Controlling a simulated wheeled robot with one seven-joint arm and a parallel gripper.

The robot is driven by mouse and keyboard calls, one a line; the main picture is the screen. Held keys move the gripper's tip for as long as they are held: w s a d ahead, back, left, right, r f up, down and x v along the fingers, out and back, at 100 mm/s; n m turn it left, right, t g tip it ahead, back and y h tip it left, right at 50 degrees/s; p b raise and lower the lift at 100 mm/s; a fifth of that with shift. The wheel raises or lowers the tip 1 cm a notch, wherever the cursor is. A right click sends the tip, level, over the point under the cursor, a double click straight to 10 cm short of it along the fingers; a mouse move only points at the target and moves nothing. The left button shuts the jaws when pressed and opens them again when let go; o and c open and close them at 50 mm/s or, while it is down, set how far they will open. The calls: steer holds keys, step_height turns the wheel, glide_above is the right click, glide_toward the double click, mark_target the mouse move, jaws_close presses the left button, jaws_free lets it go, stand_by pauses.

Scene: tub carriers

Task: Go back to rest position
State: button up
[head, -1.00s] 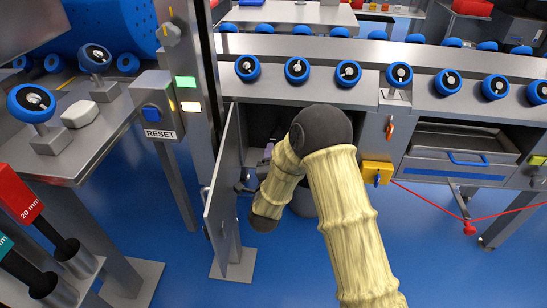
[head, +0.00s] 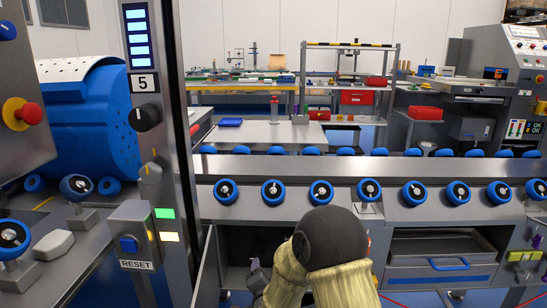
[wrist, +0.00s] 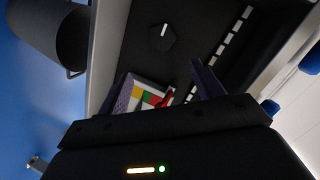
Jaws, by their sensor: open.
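My gripper (wrist: 166,84) is open in the wrist view, with its two dark purple fingers spread apart. Beyond and partly between the fingers is a panel with coloured squares (wrist: 146,96) and something red beside it. A dark surface with a round black knob (wrist: 161,38) and a row of white dashes lies past the fingertips. In the head view my sleeved arm reaches down to the open compartment (head: 238,243) under the roller bench, and it hides most of the gripper. I see nothing clearly held. The compartment's door (head: 207,270) stands open at its left.
A steel bench with blue-rimmed rollers (head: 321,191) runs across in front of me. A post with lit panels (head: 166,214) and a RESET box (head: 133,240) stands at the left. A drawer (head: 440,262) is right of my arm. A grey bin (wrist: 55,32) shows in the wrist view.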

steer(key=s+d+r+n+g+h+p, duration=0.1)
steer(key=s+d+r+n+g+p, duration=0.4)
steer(key=s+d, duration=0.6)
steer(key=s+d+r+n+g+p, duration=0.3)
steer(key=s+d+r+n+g, duration=0.3)
steer(key=s, duration=0.8)
step_height(320, 180, up, 37)
steer(key=d+g+p, duration=0.1)
steer(key=p, duration=3.6)
steer(key=shift+s, duration=0.45)
